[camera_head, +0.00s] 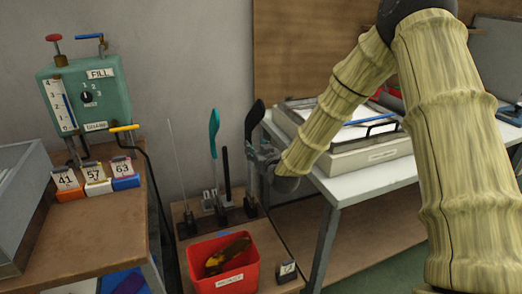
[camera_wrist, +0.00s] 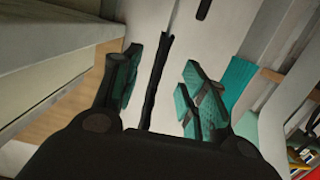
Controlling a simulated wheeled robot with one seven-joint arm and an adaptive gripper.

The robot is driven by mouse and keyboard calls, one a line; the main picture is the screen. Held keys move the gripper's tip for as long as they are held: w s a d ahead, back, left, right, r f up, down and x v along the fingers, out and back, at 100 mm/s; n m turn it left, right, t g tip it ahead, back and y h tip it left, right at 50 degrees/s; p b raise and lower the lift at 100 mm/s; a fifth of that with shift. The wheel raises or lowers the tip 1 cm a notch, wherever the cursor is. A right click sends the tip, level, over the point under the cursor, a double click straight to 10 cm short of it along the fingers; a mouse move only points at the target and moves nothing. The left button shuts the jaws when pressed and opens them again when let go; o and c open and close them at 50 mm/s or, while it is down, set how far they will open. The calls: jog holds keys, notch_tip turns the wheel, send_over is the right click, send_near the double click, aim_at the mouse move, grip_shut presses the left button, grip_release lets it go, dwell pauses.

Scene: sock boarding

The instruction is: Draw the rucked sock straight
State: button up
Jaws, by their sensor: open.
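A dark sock-shaped form (camera_head: 255,118) stands upright on the stand at the back. I cannot tell sock from board there, nor see any rucks. My gripper (camera_head: 262,156) is beside its lower part and hides some of it. In the wrist view my gripper (camera_wrist: 160,72) is open, with a finger on each side of a thin black upright form (camera_wrist: 156,85) seen edge-on. Gaps show on both sides of it. A teal sock form (camera_head: 214,128) stands to the left on the same stand; a teal surface (camera_wrist: 236,80) shows beyond the right finger.
A thin rod (camera_head: 175,150) and a short black post (camera_head: 226,172) stand nearby. A red bin (camera_head: 222,278) holds a brown and yellow item. A green machine (camera_head: 85,95) and numbered blocks (camera_head: 97,187) are at left. A white table (camera_head: 360,185) with a tray stands at right.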

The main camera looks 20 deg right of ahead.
aim_at(251, 143)
jog(key=shift+w+a+f+b, duration=0.1)
jog(key=shift+w+f+b, duration=0.05)
jog(key=shift+w, duration=0.7)
jog(key=shift+w+a+f+b, duration=0.1)
jog(key=shift+w+b, duration=0.05)
jog(key=shift+w, duration=0.7)
jog(key=shift+w+f+b, duration=0.2)
jog(key=shift+w+b, duration=0.25)
jog(key=shift+w, duration=1.5)
jog(key=c, duration=0.9)
jog(key=shift+c, duration=0.2)
jog(key=shift+f, duration=0.2)
jog(key=o, duration=0.9)
jog(key=shift+o, duration=0.2)
